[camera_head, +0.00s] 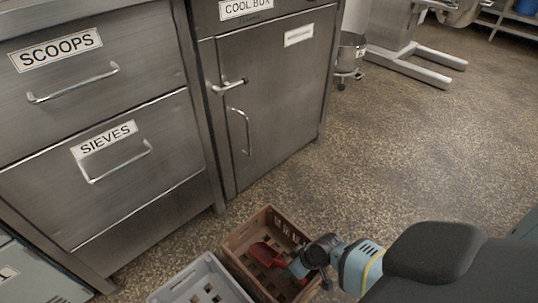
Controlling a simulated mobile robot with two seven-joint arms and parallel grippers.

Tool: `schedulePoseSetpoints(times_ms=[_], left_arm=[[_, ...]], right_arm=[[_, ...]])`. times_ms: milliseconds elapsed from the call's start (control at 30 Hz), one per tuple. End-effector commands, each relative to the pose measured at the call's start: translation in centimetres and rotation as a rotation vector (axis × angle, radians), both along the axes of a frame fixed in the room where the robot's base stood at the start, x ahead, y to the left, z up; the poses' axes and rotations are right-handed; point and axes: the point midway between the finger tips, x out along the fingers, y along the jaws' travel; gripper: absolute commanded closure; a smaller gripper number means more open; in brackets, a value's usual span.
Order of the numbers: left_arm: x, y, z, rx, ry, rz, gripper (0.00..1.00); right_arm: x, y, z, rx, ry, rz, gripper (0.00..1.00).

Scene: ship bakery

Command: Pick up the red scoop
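The red scoop (264,254) lies inside a brown crate (239,235) on the floor, at the bottom middle of the head view. Another bit of red shows just below my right gripper, and I cannot tell whether it is part of the same scoop. My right arm comes in from the lower right. My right gripper (296,269) reaches down into the crate, just right of the scoop. Its fingertips are small and partly hidden, so I cannot tell whether it is open or touching the scoop. My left gripper is not in view.
A grey crate (178,283) stands left of the brown one. Metal cabinets with a scoops drawer (85,95), a sieves drawer (110,170) and a cool box door (275,95) stand behind. A steel bowl (350,52) is at the back. The speckled floor on the right is clear.

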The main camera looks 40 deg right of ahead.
Motion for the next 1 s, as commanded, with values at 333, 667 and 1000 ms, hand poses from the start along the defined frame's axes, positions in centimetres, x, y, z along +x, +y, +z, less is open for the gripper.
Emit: schedulePoseSetpoints(times_ms=[333,667,1000], left_arm=[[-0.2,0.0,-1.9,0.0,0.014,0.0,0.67],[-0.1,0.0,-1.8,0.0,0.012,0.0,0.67],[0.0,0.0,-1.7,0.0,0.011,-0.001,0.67]], right_arm=[[0.9,0.7,-2.7,-0.001,0.002,0.0,0.56],[0.9,0.6,-2.6,-0.001,0.001,0.0,0.84],[0.9,0.6,-2.6,-0.001,0.001,0.0,1.0]])
